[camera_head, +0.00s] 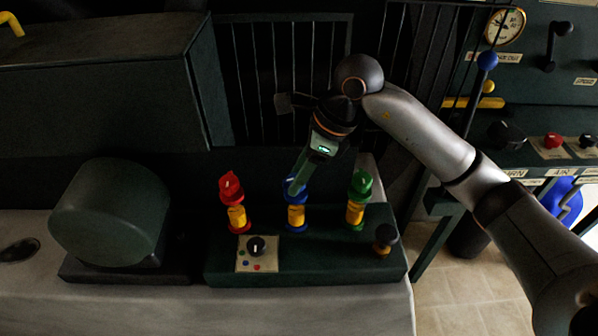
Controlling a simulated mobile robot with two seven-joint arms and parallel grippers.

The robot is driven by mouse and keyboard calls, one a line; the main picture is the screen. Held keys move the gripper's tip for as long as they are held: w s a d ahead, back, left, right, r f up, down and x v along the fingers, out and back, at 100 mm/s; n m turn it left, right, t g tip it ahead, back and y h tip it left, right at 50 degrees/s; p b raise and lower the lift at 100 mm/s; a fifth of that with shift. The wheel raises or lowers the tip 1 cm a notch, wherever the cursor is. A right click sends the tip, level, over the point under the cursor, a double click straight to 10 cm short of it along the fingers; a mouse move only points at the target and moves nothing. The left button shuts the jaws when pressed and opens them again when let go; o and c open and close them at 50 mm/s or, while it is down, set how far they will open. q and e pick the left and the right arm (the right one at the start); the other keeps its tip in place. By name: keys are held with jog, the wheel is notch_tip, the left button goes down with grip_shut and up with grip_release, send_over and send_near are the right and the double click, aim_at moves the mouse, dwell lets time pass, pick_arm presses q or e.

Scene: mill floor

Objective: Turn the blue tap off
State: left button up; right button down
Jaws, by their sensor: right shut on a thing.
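The blue tap (297,212) stands in the middle of a row of three taps on a dark green base, with a yellow band round its stem. My right gripper (293,187) comes down on it from above and is shut on the blue handle at its top. The fingers cover part of the handle, so its exact angle is hard to tell. My left gripper does not show.
A red tap (232,200) stands close on the left and a green tap (359,197) close on the right. The dark base (330,265) also carries a small panel with a black knob (256,246) and a dark knob (385,238) at its right. A green drum (108,215) stands left.

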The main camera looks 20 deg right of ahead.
jog(key=shift+m+t+b, duration=0.3)
jog(key=shift+m+b, duration=0.05)
jog(key=shift+m, duration=0.65)
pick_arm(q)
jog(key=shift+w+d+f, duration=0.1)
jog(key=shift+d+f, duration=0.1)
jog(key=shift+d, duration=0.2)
pick_arm(e)
jog(key=shift+m+t, duration=0.3)
jog(key=shift+m, duration=0.3)
jog(key=shift+c, duration=1.8)
grip_release()
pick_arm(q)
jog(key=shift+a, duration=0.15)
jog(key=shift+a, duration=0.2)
pick_arm(e)
jog(key=v, duration=1.2)
jog(key=shift+a+r, duration=0.2)
jog(key=shift+r, duration=0.2)
jog(key=shift+s, duration=0.1)
